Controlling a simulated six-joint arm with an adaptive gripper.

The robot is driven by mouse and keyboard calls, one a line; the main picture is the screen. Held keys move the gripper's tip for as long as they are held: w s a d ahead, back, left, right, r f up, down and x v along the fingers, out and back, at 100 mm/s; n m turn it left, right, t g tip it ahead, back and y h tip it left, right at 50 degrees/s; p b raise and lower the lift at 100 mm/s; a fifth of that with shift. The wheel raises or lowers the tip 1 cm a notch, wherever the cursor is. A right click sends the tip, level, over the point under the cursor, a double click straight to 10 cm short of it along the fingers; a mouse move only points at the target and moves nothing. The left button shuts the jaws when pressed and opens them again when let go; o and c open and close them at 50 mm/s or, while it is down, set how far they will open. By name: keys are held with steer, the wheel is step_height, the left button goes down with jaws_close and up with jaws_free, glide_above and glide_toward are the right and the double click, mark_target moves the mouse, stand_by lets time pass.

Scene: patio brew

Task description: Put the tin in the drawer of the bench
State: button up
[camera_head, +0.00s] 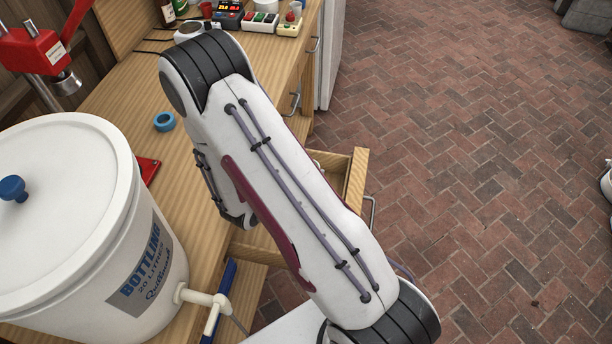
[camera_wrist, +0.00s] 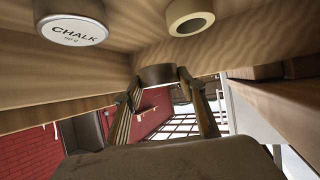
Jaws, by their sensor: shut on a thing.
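In the wrist view my gripper (camera_wrist: 157,88) has its two fingers closed on a short, round, brownish thing (camera_wrist: 157,74). It looks like a small tin seen from the side, in shade, with no label that I can read. A white-lidded tin marked CHALK (camera_wrist: 72,30) is at the top left of that view, apart from my fingers. The bench drawer (camera_head: 357,180) is pulled open in the head view, partly behind my arm. My arm hides my gripper and most of the drawer's inside there.
A cream ring-shaped roll (camera_wrist: 190,17) is near the CHALK tin. On the bench (camera_head: 110,98) stand a large white bottling bucket (camera_head: 70,215), a blue ring (camera_head: 164,121) and a red capper (camera_head: 35,48). Small devices (camera_head: 228,14) are at the back.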

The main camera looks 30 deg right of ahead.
steer(key=shift+f, duration=1.5)
steer(key=shift+f, duration=0.55)
steer(key=o, duration=1.1)
steer(key=shift+r, duration=0.1)
steer(key=shift+a+r, duration=0.15)
steer(key=shift+r, duration=0.45)
steer(key=v, duration=0.2)
steer(key=shift+s+a+r, duration=0.1)
steer(key=shift+s+a, duration=0.05)
steer(key=shift+a, duration=0.15)
steer(key=shift+r, duration=3.5)
steer(key=shift+d+r, duration=0.1)
